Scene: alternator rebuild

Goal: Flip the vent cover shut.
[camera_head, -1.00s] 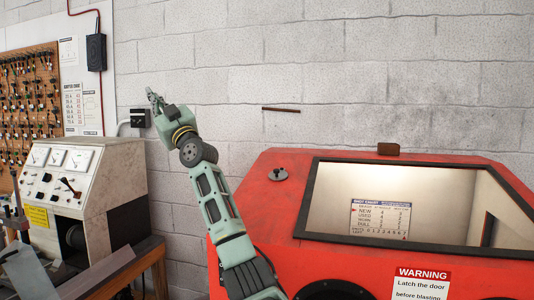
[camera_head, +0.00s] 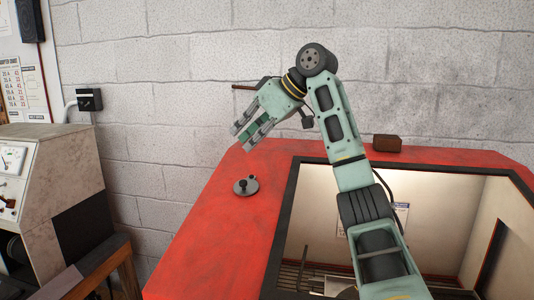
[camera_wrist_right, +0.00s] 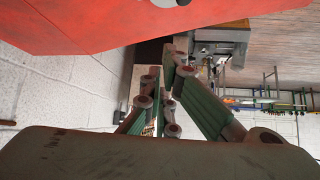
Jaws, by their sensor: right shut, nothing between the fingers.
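A round grey disc with a black knob (camera_head: 245,186) lies flat on the red cabinet's top, left of the window. I cannot tell for sure whether it is the vent cover; no other clear vent flap shows. My right gripper (camera_head: 246,135) hangs above and behind the disc, apart from it, fingers pointing down and left. It is shut and empty. In the right wrist view its green fingers (camera_wrist_right: 165,103) show with nothing between them. My left gripper is not in view.
The red cabinet (camera_head: 205,225) has a large dark-framed window (camera_head: 283,215). A brown block (camera_head: 387,143) stands at its back edge. A thin dark bar (camera_head: 241,87) is on the block wall behind. A grey test bench (camera_head: 50,165) stands at left, with a gap between.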

